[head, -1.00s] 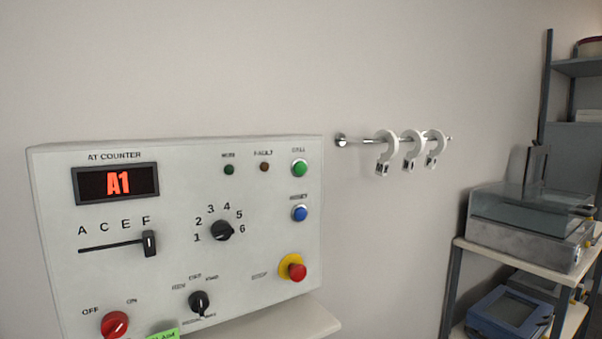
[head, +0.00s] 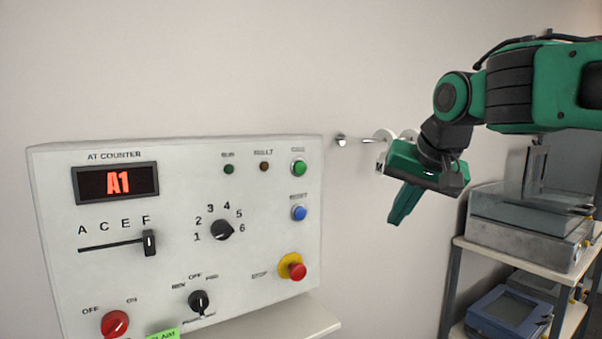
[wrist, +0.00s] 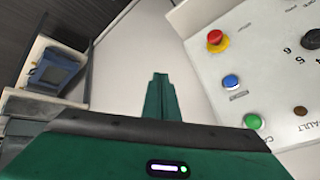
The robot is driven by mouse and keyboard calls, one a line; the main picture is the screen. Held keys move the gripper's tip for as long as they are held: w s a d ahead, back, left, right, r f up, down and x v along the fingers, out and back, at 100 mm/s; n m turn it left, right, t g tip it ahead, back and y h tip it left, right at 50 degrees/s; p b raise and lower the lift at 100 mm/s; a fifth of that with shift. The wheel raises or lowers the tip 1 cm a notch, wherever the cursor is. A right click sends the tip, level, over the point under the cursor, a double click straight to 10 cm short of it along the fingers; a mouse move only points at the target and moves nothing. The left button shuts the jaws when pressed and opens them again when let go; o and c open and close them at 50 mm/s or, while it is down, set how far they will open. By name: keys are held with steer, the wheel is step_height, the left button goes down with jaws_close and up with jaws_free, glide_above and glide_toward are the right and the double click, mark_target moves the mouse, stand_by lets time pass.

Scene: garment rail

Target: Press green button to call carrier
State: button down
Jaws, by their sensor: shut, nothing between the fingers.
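The green call button (head: 299,168) is at the upper right of the white control panel (head: 130,290), above a blue button (head: 299,213). It also shows in the wrist view (wrist: 252,121), at the panel's edge. The green button is to the right of the fingers there.
A red stop button on yellow (head: 292,267) sits low on the panel's right side. A wall rail (head: 360,140) with white hooks (head: 384,135) is partly hidden behind my gripper. A shelf unit (head: 452,270) with equipment stands at the right. A ledge (head: 290,322) juts out below the panel.

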mark_target(300, 167)
steer(key=w+a+r+n+t+y, duration=0.1)
steer(key=a+r+y, duration=0.1)
steer(key=a+r, duration=0.6)
steer(key=a, duration=0.4)
steer(key=shift+w+f, duration=0.1)
steer(key=shift+w, duration=0.05)
steer(key=w+a, duration=0.5)
steer(key=w, duration=0.2)
steer(key=shift+w, duration=0.2)
stand_by(1.7)
steer(key=shift+w+a, duration=0.2)
